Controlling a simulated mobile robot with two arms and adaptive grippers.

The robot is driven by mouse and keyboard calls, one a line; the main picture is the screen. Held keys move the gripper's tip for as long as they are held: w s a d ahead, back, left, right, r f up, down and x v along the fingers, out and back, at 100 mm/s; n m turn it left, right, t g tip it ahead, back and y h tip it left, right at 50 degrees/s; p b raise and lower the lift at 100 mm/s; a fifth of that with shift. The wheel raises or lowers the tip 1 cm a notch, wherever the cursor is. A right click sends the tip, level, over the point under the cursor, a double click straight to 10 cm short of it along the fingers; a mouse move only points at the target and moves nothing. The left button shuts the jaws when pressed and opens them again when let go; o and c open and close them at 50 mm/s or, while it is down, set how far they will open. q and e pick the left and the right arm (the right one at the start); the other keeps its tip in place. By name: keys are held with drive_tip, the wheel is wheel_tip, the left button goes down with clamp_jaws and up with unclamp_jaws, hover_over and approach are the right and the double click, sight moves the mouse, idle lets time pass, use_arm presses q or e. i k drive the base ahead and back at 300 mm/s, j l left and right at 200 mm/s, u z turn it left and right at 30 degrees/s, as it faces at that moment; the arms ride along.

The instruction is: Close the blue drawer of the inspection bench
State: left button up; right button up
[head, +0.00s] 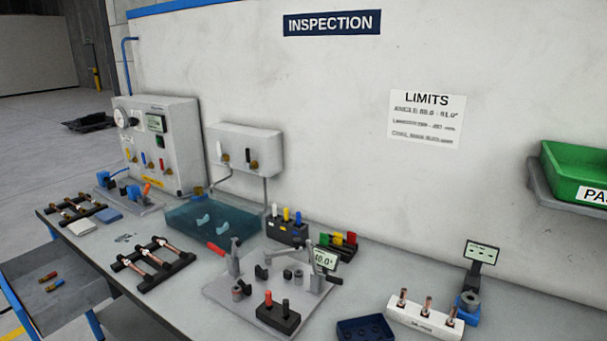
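The inspection bench (215,252) stands against a pale wall under an INSPECTION sign. At its front left, a grey-blue open-topped tray or drawer (70,300) sticks out below the bench top, with two small copper-coloured pieces (48,281) in it. Blue bars show beside it; I cannot tell if this is the blue drawer, and its front is partly cut off by the picture's edge. Neither of my grippers is in view.
On the bench top are racks of copper tubes (153,261), a blue water tank (190,221), a grey fixture plate (252,317), a dark blue bin (365,329) and a white tube holder (424,321). Open floor (50,130) lies at the far left.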

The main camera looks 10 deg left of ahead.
sight(83, 290)
drive_tip(key=k+j, duration=0.45)
drive_tip(key=j, duration=0.2)
drive_tip(key=u, duration=1.9)
drive_tip(key=k+j, duration=0.05)
drive_tip(key=j, duration=0.05)
